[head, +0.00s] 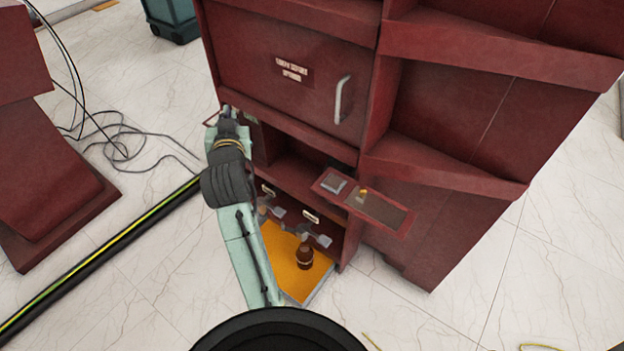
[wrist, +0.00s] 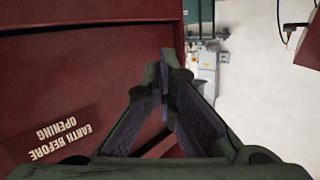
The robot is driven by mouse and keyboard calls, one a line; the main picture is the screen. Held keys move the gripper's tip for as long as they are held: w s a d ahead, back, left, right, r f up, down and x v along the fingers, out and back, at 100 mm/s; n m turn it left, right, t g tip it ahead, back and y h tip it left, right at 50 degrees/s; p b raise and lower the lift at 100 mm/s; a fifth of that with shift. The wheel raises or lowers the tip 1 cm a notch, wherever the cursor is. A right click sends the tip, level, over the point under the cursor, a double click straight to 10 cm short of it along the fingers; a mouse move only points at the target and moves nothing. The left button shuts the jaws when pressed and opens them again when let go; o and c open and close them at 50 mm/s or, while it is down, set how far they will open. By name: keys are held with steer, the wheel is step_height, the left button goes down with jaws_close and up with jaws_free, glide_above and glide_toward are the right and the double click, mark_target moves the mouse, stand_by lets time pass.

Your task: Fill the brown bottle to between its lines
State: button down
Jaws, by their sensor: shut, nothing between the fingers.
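The brown bottle (head: 304,256) stands upright on an orange-yellow surface (head: 285,262) at the foot of the red cabinet (head: 300,75). Its lines and any liquid inside are too small to make out. Two grey valve-like fittings stick out of the cabinet near it, a left one (head: 272,209) and a right one (head: 318,238). In the wrist view my gripper (wrist: 165,68) is shut and empty in front of a red cabinet face. In the head view it is mostly hidden by my arm, beside the cabinet's left edge, higher than the bottle and apart from it.
A small tray-like shelf (head: 395,217) juts from the cabinet, right of the bottle. A closed door with a grey handle (head: 341,100) is above. A label (wrist: 52,138) reads "EARTH BEFORE OPENING". Cables (head: 120,140) and a black-yellow bar (head: 100,255) lie on the left floor.

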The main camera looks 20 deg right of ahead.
steer(key=s+d+f+m+g+h, duration=0.2)
steer(key=s+d+f+m+g, duration=0.2)
steer(key=s+f, duration=0.5)
steer(key=s+d+f+m+g+h, duration=0.3)
steer(key=s+d+f, duration=0.6)
steer(key=f, duration=0.8)
steer(key=s+m+g+p, duration=0.1)
steer(key=g, duration=0.1)
steer(key=shift+s+d+g+h, duration=0.2)
steer(key=shift+g+h, duration=0.1)
steer(key=shift+g, duration=0.1)
steer(key=shift+f, duration=0.1)
glide_above(325, 242)
step_height(325, 242, down, 7)
steer(key=shift+r+p, duration=0.1)
steer(key=shift+p, duration=0.2)
step_height(325, 242, down, 3)
steer(key=shift+r, duration=0.1)
steer(key=shift+f, duration=0.7)
steer(key=shift+f, duration=0.1)
